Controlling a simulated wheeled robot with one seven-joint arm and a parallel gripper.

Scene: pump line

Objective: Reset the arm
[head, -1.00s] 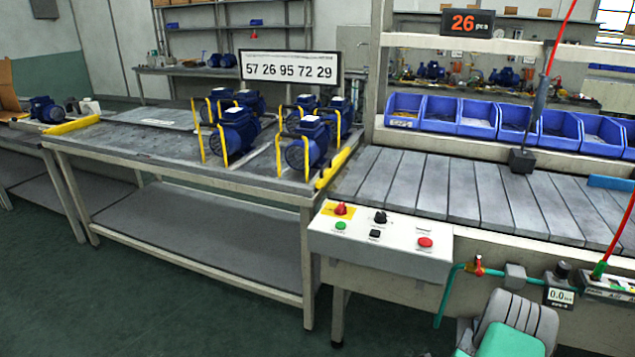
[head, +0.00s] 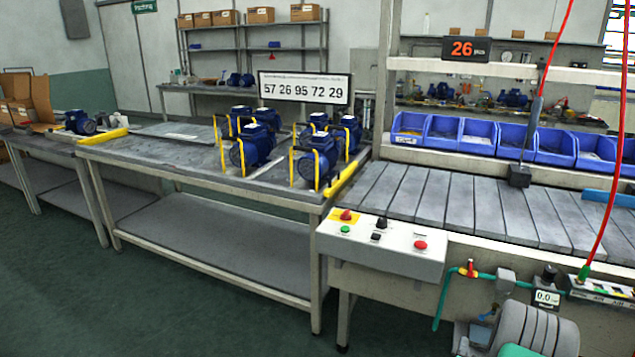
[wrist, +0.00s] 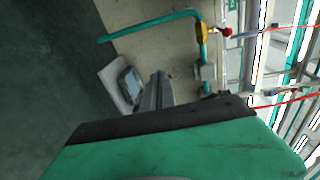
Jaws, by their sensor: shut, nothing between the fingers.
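My gripper (wrist: 157,88) shows in the wrist view as two narrow grey fingers close together beyond a dark edge and a green part of my arm. It is shut and empty, in front of the pale side of the line with its teal pipe (wrist: 150,24). In the head view my folded arm is low at the right, below the control box (head: 382,245); I cannot make out the fingertips there.
A workbench (head: 190,155) holds several blue pumps (head: 255,147) with yellow handles. The slatted conveyor (head: 440,200) runs right, below blue bins (head: 475,135). A red hose (head: 612,190) hangs at the right. The floor (head: 180,290) at the front left is clear.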

